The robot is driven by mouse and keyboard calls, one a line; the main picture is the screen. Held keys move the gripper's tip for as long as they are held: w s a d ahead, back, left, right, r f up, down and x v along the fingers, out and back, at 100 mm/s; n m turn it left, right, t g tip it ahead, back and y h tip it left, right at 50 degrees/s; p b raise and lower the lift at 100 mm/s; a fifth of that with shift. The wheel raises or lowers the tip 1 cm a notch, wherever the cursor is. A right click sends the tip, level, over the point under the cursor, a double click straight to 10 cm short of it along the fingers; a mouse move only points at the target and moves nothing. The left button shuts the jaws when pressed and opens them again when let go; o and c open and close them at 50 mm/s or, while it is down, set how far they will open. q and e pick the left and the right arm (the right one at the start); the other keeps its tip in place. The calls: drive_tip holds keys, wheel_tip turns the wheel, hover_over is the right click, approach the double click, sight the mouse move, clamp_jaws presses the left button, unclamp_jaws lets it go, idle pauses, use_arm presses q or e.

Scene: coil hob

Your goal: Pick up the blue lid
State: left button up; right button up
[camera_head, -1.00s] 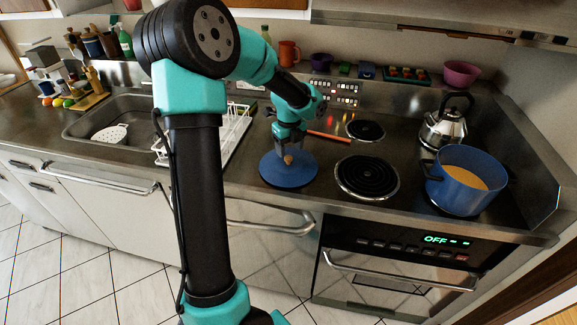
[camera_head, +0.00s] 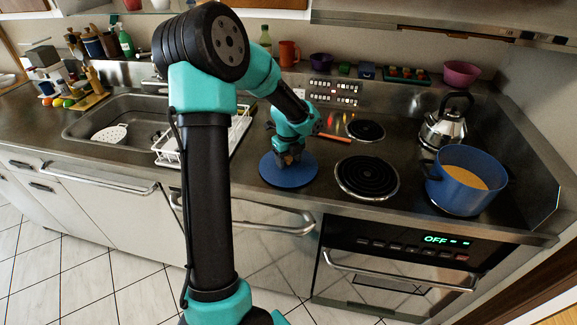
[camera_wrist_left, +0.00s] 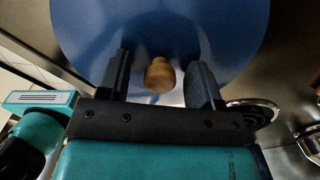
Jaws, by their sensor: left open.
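The blue lid (camera_head: 287,174) lies flat on the steel counter, left of the front coil burner. In the left wrist view the lid (camera_wrist_left: 85,30) fills the top, and its round wooden knob (camera_wrist_left: 159,75) sits between my two open fingers. My left gripper (camera_head: 288,158) is right over the lid's middle, pointing down. In the left wrist view the fingers of my left gripper (camera_wrist_left: 160,82) stand on either side of the knob with a gap to each. In the head view the gripper hides the knob. My right gripper is not in view.
A blue pot (camera_head: 462,183) with yellow contents stands at the right, with a kettle (camera_head: 445,125) behind it. Coil burners (camera_head: 367,177) lie right of the lid. A white dish rack (camera_head: 172,150) and the sink (camera_head: 115,115) are to the left.

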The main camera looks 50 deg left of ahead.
sight(289, 157)
use_arm(q)
clamp_jaws()
idle(0.6)
drive_tip(key=shift+r, duration=0.1)
drive_tip(key=shift+r, duration=0.45)
wheel_tip(289, 157, up, 3)
drive_tip(key=shift+f, duration=0.2)
drive_tip(key=s+d+r, duration=0.1)
drive_tip(key=s+d, duration=0.9)
drive_tip(key=d, duration=0.2)
drive_tip(key=shift+s+r, duration=0.2)
drive_tip(key=shift+s, duration=0.05)
